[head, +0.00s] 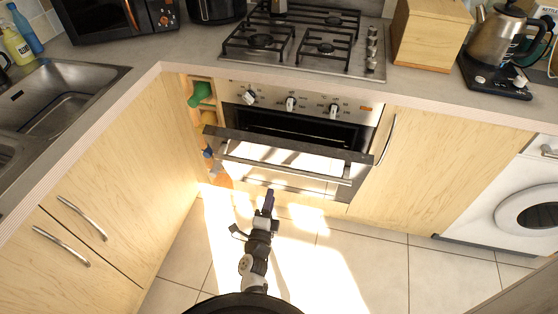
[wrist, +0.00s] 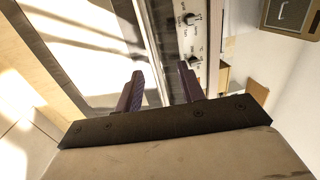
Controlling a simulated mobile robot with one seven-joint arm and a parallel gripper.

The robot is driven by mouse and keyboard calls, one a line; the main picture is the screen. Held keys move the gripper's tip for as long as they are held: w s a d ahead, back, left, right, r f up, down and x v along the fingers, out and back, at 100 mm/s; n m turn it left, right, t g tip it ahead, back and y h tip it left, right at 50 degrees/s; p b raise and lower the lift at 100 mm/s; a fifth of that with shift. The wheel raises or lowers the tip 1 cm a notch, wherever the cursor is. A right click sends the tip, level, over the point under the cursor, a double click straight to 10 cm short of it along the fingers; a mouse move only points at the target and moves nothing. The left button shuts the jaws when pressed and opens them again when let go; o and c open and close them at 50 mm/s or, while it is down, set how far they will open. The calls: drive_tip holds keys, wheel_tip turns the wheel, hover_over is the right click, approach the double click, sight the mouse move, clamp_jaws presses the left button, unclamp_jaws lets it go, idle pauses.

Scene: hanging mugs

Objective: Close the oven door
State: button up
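The oven (head: 300,105) is built in under the hob. Its door (head: 280,150) is partly open, tilted outward at the top, with a dark gap behind its upper edge. A metal handle bar (head: 285,170) runs across the door's front. My gripper (head: 269,194) is in front of the door, below the handle in the picture. The door (wrist: 90,45) shows sunlit at the left there, and the knob panel (wrist: 187,35) shows beyond the fingers. Contact with the door cannot be told.
Wooden cupboards (head: 120,185) stand at the left, and another cupboard front (head: 440,165) is right of the oven. A narrow open shelf (head: 208,115) with bottles adjoins the oven's left side. A washing machine (head: 520,205) stands at the far right. The tiled floor (head: 365,245) is clear.

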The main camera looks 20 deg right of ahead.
sight(285, 169)
drive_tip(key=shift+m+g, duration=0.3)
drive_tip(key=x, duration=0.4)
drive_tip(key=d+b+x, duration=0.1)
drive_tip(key=x, duration=0.4)
drive_tip(key=s+f+b+x, duration=0.1)
drive_tip(key=x, duration=0.3)
drive_tip(key=shift+w+d+f, duration=0.15)
drive_tip(key=shift+w+d, duration=0.1)
drive_tip(key=shift+d, duration=0.15)
drive_tip(key=shift+c, duration=0.3)
clamp_jaws()
